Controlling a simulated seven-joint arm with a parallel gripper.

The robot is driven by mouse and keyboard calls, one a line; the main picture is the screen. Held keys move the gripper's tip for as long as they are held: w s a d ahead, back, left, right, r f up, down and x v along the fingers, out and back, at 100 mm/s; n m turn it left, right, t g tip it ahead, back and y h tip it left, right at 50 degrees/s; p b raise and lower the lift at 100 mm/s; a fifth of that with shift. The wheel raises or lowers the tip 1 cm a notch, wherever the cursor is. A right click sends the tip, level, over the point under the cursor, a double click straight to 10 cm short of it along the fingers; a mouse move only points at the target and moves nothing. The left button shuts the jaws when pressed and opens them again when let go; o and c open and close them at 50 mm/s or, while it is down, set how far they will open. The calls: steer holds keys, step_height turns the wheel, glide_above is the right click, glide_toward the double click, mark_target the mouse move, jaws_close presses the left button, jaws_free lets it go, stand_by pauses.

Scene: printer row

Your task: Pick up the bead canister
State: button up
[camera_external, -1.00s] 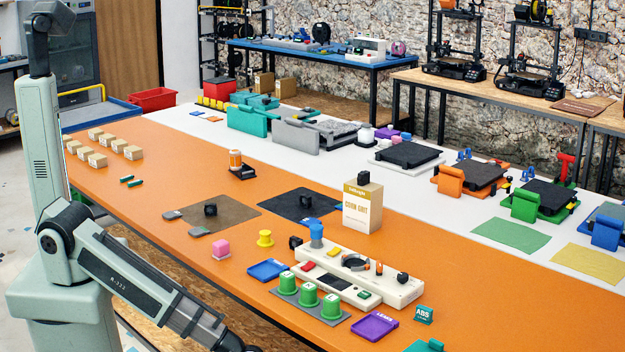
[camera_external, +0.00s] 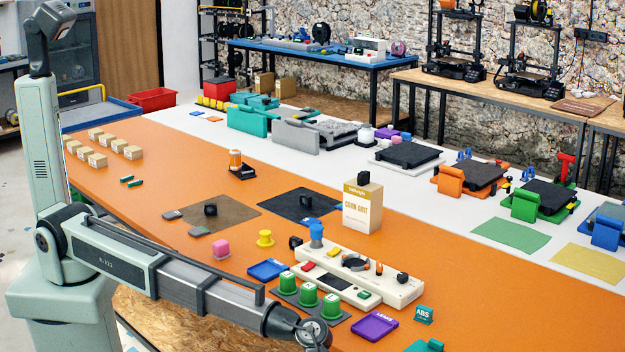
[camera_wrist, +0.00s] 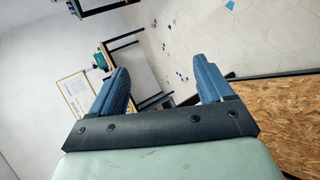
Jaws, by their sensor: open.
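No label that I can read marks the bead canister. A small orange canister with a white band (camera_external: 235,159) stands upright on the orange table and could be it. A dark object (camera_external: 243,173) lies at its foot. In the wrist view my gripper (camera_wrist: 159,68) is open, with two blue fingers apart and nothing between them. That view shows floor, wall and wood board, and no canister. In the external view my arm's end is at the bottom edge, in front of the table and far from the canister; the fingers are cut off there.
The corn grit box (camera_external: 362,206) stands tall mid-table. Dark mats (camera_external: 232,213) lie before the canister.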

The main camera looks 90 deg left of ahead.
steer(key=w+d+r+t+h, duration=0.1)
steer(key=w+r, duration=0.2)
steer(key=r, duration=0.5)
steer(key=w+r+t+h, duration=0.1)
steer(key=w+r, duration=0.2)
steer(key=r, duration=0.4)
steer(key=w+a+f+n+t+y, duration=0.15)
steer(key=w+a, duration=0.25)
steer(key=a, duration=0.7)
steer(key=w+a+t+y, duration=0.15)
steer(key=w+a, duration=0.25)
steer(key=a, duration=0.6)
steer(key=s+a+f+n+y, duration=0.15)
steer(key=a+y, duration=0.25)
steer(key=a, duration=1.9)
steer(key=w+a+f+n+y, duration=0.15)
steer(key=a+y, duration=0.25)
steer(key=a, duration=2)
steer(key=n+g+y, duration=0.6)
steer(key=n+y, duration=0.1)
steer(key=n, duration=0.1)
glide_toward(235, 150)
steer(key=x, duration=0.6)
steer(key=shift+w+a, duration=0.15)
steer(key=shift+a, duration=0.1)
steer(key=shift+d+x, duration=0.15)
steer(key=shift+x, duration=1.3)
steer(key=shift+d+x, duration=0.2)
steer(key=shift+x, duration=1.2)
steer(key=shift+f, duration=0.15)
